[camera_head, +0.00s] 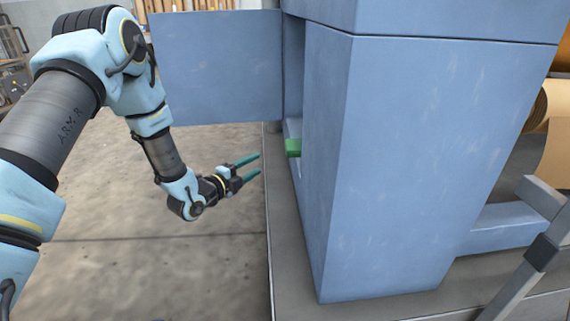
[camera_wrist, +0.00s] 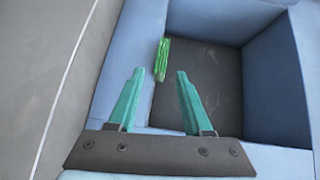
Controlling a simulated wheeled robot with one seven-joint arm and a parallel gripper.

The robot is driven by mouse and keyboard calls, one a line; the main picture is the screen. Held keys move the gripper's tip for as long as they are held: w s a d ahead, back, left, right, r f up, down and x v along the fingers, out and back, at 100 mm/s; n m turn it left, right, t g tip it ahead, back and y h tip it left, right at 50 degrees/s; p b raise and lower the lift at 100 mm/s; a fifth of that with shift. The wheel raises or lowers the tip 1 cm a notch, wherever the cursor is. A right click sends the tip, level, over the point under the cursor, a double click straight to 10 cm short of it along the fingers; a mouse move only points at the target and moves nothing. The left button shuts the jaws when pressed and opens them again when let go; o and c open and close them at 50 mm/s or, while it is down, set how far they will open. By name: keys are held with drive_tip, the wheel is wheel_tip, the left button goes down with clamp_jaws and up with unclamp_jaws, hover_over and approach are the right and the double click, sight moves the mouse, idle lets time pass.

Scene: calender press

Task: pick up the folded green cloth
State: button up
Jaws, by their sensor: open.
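The folded green cloth (camera_head: 293,148) shows at the left edge of the blue machine housing in the head view, partly hidden behind the housing's corner. In the wrist view the green cloth (camera_wrist: 161,60) is a narrow bright strip at the left side of a recess, beyond my fingertips. My gripper (camera_head: 256,166) is to the left of the cloth in the head view, outside the housing. Its two teal fingers (camera_wrist: 160,72) are apart with nothing between them. The gripper and the cloth are not touching.
The blue recess has a dark floor (camera_wrist: 205,85) and blue walls (camera_wrist: 272,85). A blue panel (camera_head: 220,68) sticks out to the left above my gripper. The tall blue housing (camera_head: 400,160) blocks the right. The concrete floor (camera_head: 150,270) is clear.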

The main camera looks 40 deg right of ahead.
drive_tip(key=s+d+m, duration=0.1)
drive_tip(key=s, duration=0.1)
drive_tip(key=h+b, duration=0.1)
drive_tip(key=b, duration=0.2)
approach(293, 146)
drive_tip(key=shift+w+d+f, duration=0.55)
drive_tip(key=shift+d+f, duration=0.1)
drive_tip(key=shift+d, duration=1.95)
drive_tip(key=shift+g, duration=0.4)
drive_tip(key=shift+f, duration=0.1)
clamp_jaws()
wheel_tip(293, 146, up, 3)
drive_tip(key=shift+f+p, duration=0.2)
drive_tip(key=shift+p, duration=0.7)
drive_tip(key=shift+a, duration=0.1)
